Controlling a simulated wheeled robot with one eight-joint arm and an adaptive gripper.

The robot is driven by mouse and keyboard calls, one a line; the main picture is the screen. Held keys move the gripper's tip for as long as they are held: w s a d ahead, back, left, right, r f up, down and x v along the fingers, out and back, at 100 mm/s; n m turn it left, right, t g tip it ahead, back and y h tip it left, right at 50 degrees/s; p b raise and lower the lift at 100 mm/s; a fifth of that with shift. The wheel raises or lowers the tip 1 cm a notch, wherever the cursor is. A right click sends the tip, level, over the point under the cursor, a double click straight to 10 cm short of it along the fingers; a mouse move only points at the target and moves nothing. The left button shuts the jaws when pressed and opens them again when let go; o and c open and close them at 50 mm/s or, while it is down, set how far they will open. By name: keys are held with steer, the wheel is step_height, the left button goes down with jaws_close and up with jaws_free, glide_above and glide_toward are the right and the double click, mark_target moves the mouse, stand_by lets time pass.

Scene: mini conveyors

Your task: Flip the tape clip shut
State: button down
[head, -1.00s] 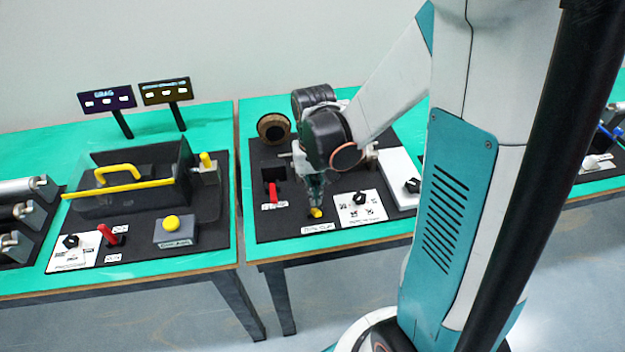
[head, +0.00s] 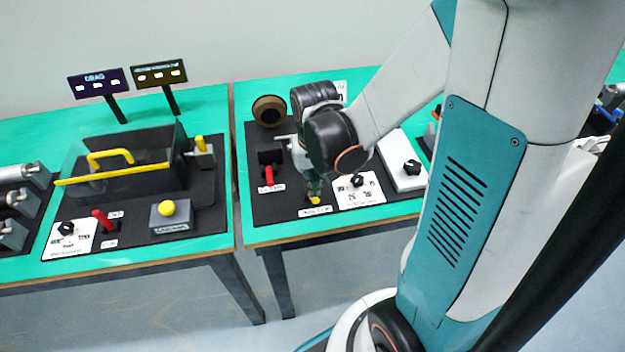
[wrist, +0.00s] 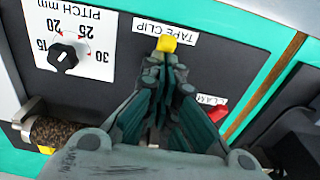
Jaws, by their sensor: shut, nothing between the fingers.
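The tape clip shows as a small yellow tab (head: 314,200) at the front of the black panel on the right-hand table. In the wrist view the yellow tab (wrist: 167,43) stands beside the white TAPE CLIP label (wrist: 166,28). My gripper (head: 313,188) points down at the tab from just behind it. In the wrist view my gripper (wrist: 166,66) is shut and empty, its tips right by the tab. I cannot tell whether they touch it. The rest of the clip is hidden under the fingers.
A red lever (head: 268,175) at a CLAMP label is close on the left. A PITCH dial with a black knob (head: 357,181) is close on the right. A brown roll (head: 270,110) stands behind. Another table holds a clear-covered unit with a yellow handle (head: 110,157).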

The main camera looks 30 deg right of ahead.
steer(key=shift+s+f, duration=0.2)
steer(key=shift+w+d, duration=0.1)
steer(key=shift+w, duration=0.55)
steer(key=shift+w+r, duration=0.1)
steer(key=shift+r, duration=0.15)
step_height(320, 180, up, 13)
steer(key=w+p, duration=0.1)
steer(key=p, duration=0.4)
steer(key=shift+d+f+p, duration=0.15)
steer(key=shift+d+p, duration=0.1)
steer(key=shift+p, duration=0.15)
